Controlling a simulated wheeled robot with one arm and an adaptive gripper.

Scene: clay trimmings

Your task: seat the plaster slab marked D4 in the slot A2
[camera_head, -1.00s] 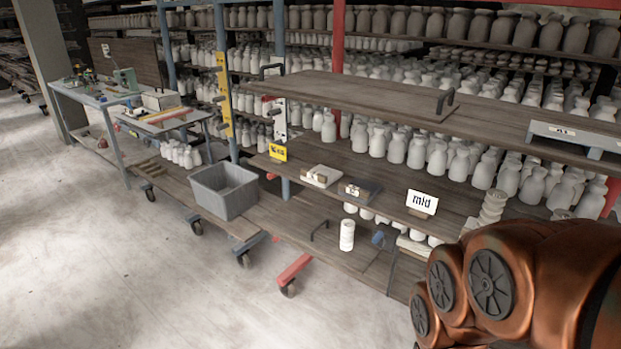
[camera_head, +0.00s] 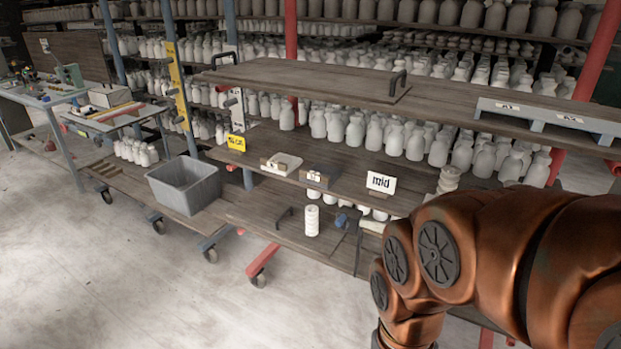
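A white slab-like piece (camera_head: 289,160) with a small tag lies on the middle shelf. I cannot read D4 on either. My gripper is not in view; only my copper arm shows, at the lower right, hiding part of the shelves.
A grey bin (camera_head: 184,185) and a white ribbed cylinder (camera_head: 312,220) stand lower down. The upper plank (camera_head: 300,80) has dark handles. The concrete floor (camera_head: 130,290) in front is clear.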

